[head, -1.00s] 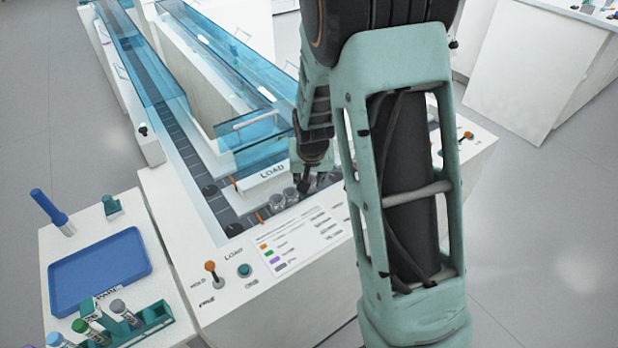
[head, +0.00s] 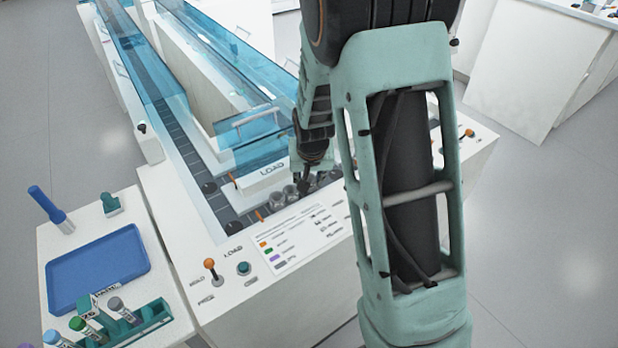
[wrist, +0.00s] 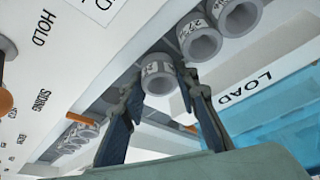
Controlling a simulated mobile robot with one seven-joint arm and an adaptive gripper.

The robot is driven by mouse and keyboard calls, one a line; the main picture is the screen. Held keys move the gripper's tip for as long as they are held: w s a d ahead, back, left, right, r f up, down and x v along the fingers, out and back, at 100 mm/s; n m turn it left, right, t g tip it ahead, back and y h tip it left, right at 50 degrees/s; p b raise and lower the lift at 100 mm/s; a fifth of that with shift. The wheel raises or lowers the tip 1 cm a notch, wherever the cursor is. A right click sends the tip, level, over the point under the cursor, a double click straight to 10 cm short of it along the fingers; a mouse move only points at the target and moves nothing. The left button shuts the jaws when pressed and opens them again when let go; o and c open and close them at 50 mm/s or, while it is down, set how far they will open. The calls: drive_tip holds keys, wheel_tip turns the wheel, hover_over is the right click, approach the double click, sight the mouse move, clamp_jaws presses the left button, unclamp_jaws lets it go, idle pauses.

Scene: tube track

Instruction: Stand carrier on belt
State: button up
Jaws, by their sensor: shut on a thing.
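My gripper (wrist: 160,88) is shut on a grey ring-shaped carrier (wrist: 158,74) with a printed label, one finger on each side. Its open round end faces the wrist camera. Two similar carriers, a middle one (wrist: 200,40) and a far one (wrist: 238,14), stand in a row beside it. In the head view my gripper (head: 304,186) is over the belt (head: 181,150) at the LOAD end, next to grey carriers (head: 279,199). The dark belt runs back under blue clear covers. I cannot tell whether the held carrier touches the belt.
More grey rings (wrist: 78,138) sit at the left in the wrist view, near an orange peg (wrist: 84,118). A LOAD block (head: 268,172) and blue cover (head: 245,140) stand close behind the gripper. A side table holds a blue tray (head: 60,275) and tube rack (head: 150,318).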

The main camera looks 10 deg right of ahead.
drive_tip(key=shift+f+b, duration=0.3)
drive_tip(key=shift+f, duration=0.05)
idle(0.5)
drive_tip(key=o, duration=0.9)
drive_tip(key=shift+o, duration=0.2)
drive_tip(key=shift+r, duration=0.1)
drive_tip(key=v, duration=1.1)
drive_tip(key=shift+s+r, duration=0.15)
drive_tip(key=shift+r, duration=0.25)
